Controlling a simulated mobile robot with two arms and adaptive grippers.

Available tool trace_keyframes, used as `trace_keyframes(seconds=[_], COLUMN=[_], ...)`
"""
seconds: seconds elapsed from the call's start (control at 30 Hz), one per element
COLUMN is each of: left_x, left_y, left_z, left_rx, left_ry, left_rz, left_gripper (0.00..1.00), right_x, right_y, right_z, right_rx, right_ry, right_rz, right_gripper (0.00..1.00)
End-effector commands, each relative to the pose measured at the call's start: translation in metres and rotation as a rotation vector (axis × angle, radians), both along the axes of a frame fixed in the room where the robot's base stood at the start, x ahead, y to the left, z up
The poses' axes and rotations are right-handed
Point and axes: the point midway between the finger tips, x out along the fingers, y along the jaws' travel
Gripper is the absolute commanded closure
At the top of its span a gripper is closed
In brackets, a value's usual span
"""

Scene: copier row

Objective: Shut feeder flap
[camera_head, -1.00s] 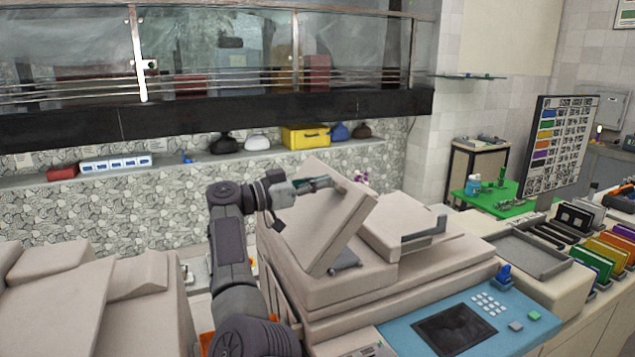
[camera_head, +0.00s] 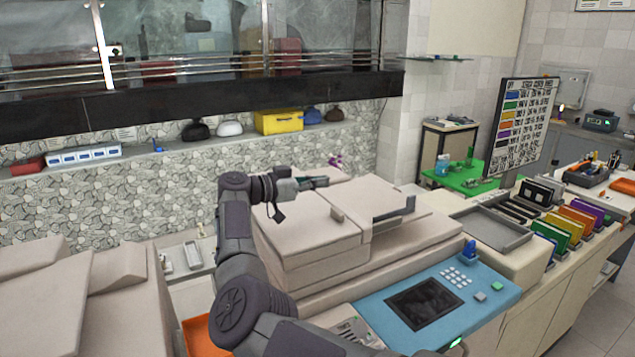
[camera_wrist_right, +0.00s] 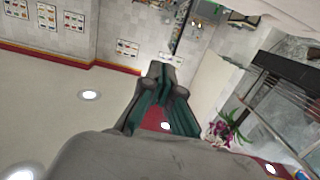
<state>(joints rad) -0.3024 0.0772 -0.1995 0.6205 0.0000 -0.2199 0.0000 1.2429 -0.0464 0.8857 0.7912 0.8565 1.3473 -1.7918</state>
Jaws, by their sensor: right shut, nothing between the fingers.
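My right gripper (camera_head: 318,182) is shut and empty above the far side of the flap. Whether its fingertips touch the flap cannot be told from this angle. The closed fingers also show in the right wrist view (camera_wrist_right: 165,95), where the flap is not clearly visible. My left gripper is not in view.
The copier's blue control panel (camera_head: 425,303) is in front. A grey tray (camera_head: 492,234) and several coloured folders (camera_head: 560,228) stand to the right. Another beige machine (camera_head: 95,300) stands at the left. A shelf with a yellow box (camera_head: 279,122) runs behind.

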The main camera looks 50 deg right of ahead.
Motion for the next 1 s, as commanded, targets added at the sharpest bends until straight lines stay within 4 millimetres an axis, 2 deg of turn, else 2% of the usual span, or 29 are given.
trace_keyframes(seconds=[0.17, 0.4, 0.43, 0.47, 0.7, 1.0], left_x=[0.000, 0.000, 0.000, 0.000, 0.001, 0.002], left_y=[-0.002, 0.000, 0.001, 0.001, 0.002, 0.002], left_z=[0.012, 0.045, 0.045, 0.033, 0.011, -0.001], left_rx=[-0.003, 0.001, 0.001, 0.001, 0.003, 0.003], left_ry=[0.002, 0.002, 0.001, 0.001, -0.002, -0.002], left_rz=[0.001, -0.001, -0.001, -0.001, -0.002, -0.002], left_gripper=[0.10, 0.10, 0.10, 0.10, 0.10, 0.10], right_x=[0.000, -0.002, -0.001, 0.001, 0.010, 0.019], right_y=[-0.001, -0.006, -0.005, 0.001, 0.030, 0.058], right_z=[0.012, 0.045, 0.046, 0.042, 0.071, 0.103], right_rx=[0.000, 0.003, 0.004, 0.005, 0.003, 0.003], right_ry=[0.000, 0.000, 0.000, -0.002, -0.003, 0.000], right_rz=[0.000, -0.002, -0.001, 0.002, 0.002, 0.001], right_gripper=[1.00, 1.00, 1.00, 1.00, 1.00, 1.00])
